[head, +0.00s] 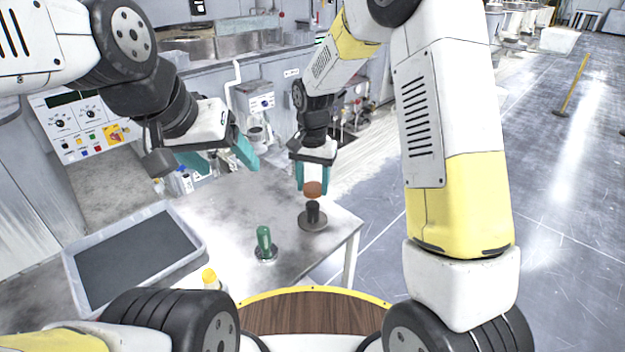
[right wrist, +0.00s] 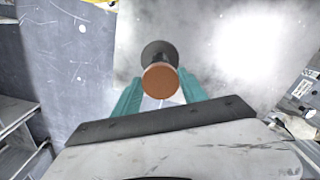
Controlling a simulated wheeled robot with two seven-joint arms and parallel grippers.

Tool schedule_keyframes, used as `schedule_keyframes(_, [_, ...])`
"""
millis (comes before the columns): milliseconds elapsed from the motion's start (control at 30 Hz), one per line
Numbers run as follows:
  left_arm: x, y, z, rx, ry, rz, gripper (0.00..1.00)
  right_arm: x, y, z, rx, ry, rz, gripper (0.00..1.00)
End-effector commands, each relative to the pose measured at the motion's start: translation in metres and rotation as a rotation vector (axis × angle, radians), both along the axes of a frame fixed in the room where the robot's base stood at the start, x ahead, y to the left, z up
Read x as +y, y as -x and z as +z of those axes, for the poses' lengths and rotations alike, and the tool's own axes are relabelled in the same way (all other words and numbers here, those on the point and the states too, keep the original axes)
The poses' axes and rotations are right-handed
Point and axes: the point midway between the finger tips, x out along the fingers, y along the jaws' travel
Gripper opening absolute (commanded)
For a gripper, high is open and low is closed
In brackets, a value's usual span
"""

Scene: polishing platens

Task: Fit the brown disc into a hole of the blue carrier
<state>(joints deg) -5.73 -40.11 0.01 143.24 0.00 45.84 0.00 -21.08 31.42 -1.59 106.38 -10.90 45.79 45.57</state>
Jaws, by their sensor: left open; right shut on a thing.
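The brown disc (head: 313,188) is between the teal fingertips of my right gripper (head: 313,182), which is shut on it. It is above a black knob on a dark round base (head: 313,222) on the table. In the right wrist view the disc (right wrist: 161,80) shows as a flat orange-brown round at the fingertips, with the dark base behind it. My left gripper (head: 220,158) is open and empty, with its teal fingers wide apart above the table's back left part. I cannot make out a blue carrier or its holes in either view.
The grey table (head: 225,215) also bears a green-handled tool on a round base (head: 265,245) and a light tray with a dark mat (head: 70,262) at the left. A yellow-capped bottle (head: 210,278) stands near the front. A control panel (head: 85,125) is behind at the left.

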Motion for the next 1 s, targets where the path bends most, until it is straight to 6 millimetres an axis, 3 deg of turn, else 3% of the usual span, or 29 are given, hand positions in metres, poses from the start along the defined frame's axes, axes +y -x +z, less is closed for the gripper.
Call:
schedule_keyframes(233, [0.000, 0.000, 0.000, 0.000, 0.000, 0.000, 0.71, 0.000, 0.001, -0.032, 0.005, 0.002, 0.001, 0.05])
schedule_keyframes(600, [0.000, 0.000, 0.000, 0.000, 0.000, 0.000, 0.71, 0.001, 0.000, -0.036, 0.001, 0.000, 0.001, 0.05])
schedule_keyframes(633, [0.000, 0.000, 0.000, 0.000, 0.000, 0.000, 0.71, 0.001, 0.000, -0.037, 0.001, 0.000, 0.001, 0.52])
schedule_keyframes(733, [0.000, 0.000, 0.000, 0.000, 0.000, 0.000, 0.71, 0.001, 0.000, -0.036, 0.001, 0.000, 0.001, 0.71])
schedule_keyframes(1000, [0.000, 0.000, 0.000, 0.000, 0.000, 0.000, 0.71, 0.001, 0.000, -0.036, 0.001, 0.000, 0.000, 0.71])
